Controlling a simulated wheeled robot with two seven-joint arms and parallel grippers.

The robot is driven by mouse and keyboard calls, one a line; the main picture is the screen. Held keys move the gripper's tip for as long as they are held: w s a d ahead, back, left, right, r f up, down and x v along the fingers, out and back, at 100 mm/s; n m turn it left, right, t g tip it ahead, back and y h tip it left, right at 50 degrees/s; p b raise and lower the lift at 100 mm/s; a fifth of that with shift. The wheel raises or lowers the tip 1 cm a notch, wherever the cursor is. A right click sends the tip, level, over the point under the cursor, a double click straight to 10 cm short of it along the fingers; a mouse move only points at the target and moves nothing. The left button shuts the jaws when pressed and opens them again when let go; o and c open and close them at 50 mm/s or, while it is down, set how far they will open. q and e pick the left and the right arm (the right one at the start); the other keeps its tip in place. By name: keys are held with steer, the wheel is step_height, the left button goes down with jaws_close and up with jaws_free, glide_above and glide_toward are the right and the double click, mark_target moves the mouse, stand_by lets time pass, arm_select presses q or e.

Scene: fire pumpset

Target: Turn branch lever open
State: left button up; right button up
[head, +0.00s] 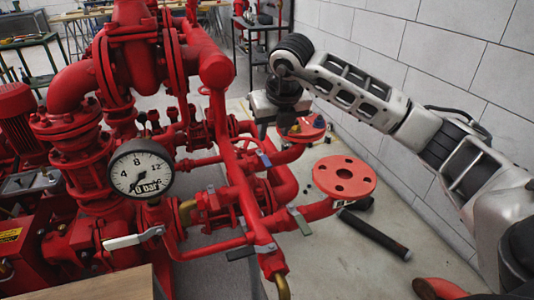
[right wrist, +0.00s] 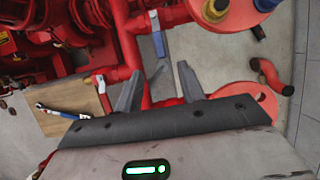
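The red branch piping carries several small levers. A blue-grey lever (head: 264,159) sits on the middle branch; a blue lever also shows in the right wrist view (right wrist: 158,43), beyond the fingers. A grey lever (head: 240,254) and another flat lever (head: 299,220) are lower down. A white lever (head: 132,240) is below the gauge. I cannot tell which one is the branch lever. My right gripper (head: 270,131) points down above the branch pipes. In the right wrist view its fingers (right wrist: 159,88) are apart with nothing held between them. My left gripper is out of view.
A round pressure gauge (head: 141,169) faces me on the left. A red flange (head: 345,176) stands right of the levers. A dark cylinder (head: 376,234) lies on the floor. A wrench (right wrist: 62,112) rests on a wooden surface. A block wall (head: 440,45) bounds the right.

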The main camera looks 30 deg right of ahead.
mark_target(266, 160)
steer(key=x, duration=1)
steer(key=shift+w+f, duration=0.2)
steer(key=shift+f, duration=0.1)
jaws_close()
